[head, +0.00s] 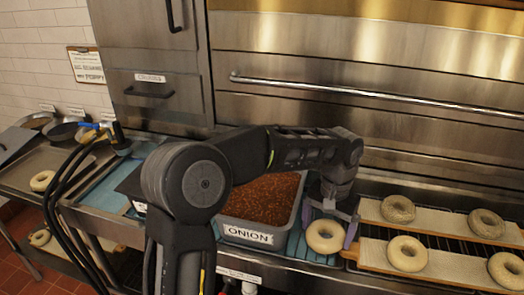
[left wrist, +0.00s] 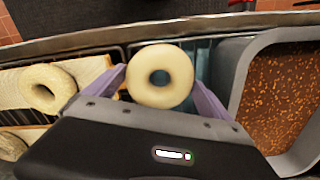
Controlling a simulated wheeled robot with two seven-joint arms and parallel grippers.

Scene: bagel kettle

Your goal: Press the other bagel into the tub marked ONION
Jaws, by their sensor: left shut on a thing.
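A pale bagel (head: 326,236) is between the purple fingers of my left gripper (head: 331,216), just right of the tub marked ONION (head: 247,236). In the left wrist view the same bagel (left wrist: 160,76) sits between the two fingers of the left gripper (left wrist: 161,88), which is shut on it. The grey tub holds reddish-brown onion flakes (head: 265,199). In the left wrist view the tub (left wrist: 238,62) is at the right, apart from the bagel. My arm partly covers the tub in the head view. My right gripper is not in view.
Several plain bagels lie on boards (head: 440,264) over a dark rack at the right; one bagel (head: 398,209) is near the tub side. A steel oven front with a long handle (head: 380,94) stands behind. A metal tray (head: 62,169) with a bagel is at the left.

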